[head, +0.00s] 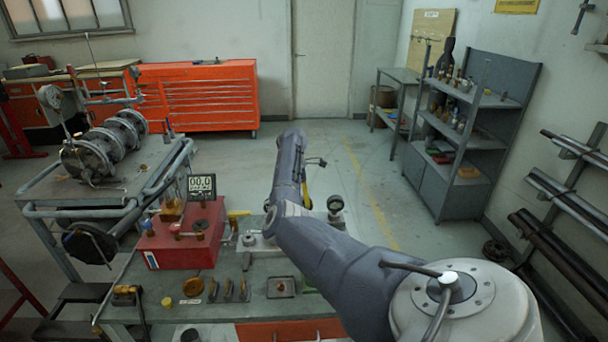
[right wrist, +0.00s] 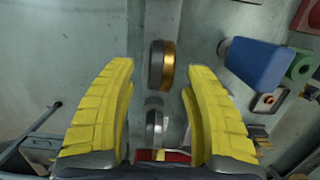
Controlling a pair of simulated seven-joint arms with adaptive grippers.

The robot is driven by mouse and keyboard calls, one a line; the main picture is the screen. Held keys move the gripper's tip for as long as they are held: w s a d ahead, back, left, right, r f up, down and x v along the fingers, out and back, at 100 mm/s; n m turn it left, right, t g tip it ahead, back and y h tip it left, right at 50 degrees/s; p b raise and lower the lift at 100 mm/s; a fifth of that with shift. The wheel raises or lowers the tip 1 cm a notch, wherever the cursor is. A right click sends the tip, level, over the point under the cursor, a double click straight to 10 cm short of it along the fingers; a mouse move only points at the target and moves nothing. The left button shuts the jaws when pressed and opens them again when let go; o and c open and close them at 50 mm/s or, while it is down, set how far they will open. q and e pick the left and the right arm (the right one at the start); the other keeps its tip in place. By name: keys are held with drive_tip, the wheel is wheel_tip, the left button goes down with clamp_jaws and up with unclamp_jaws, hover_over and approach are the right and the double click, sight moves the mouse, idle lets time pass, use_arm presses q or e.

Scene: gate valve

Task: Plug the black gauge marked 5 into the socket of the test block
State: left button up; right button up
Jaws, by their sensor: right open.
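In the right wrist view, a round dark gauge with a brass-coloured side (right wrist: 161,66) is seen edge-on, beyond and between my fingertips. A second, greyer round part (right wrist: 155,120) shows lower between the fingers. My right gripper (right wrist: 158,90) is open, with both yellow fingers apart and nothing gripped. In the head view, a dark round gauge (head: 335,203) stands upright at the bench's back edge, right of my right arm. No number 5 is readable. A pale block with a fitting (head: 250,240) sits left of my arm; I cannot tell whether it is the test block. My left gripper is out of view.
A brass disc (head: 193,287) and several slim tools (head: 230,291) lie in front. A blue part (right wrist: 252,68) is right of my fingers.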

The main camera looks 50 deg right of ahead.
drive_tip(key=shift+s+d+f, duration=0.1)
drive_tip(key=shift+s+f, duration=0.05)
drive_tip(key=shift+f, duration=0.7)
drive_tip(key=shift+s+d+f, duration=0.1)
drive_tip(key=shift+f, duration=0.7)
drive_tip(key=shift+c, duration=0.3)
clamp_jaws()
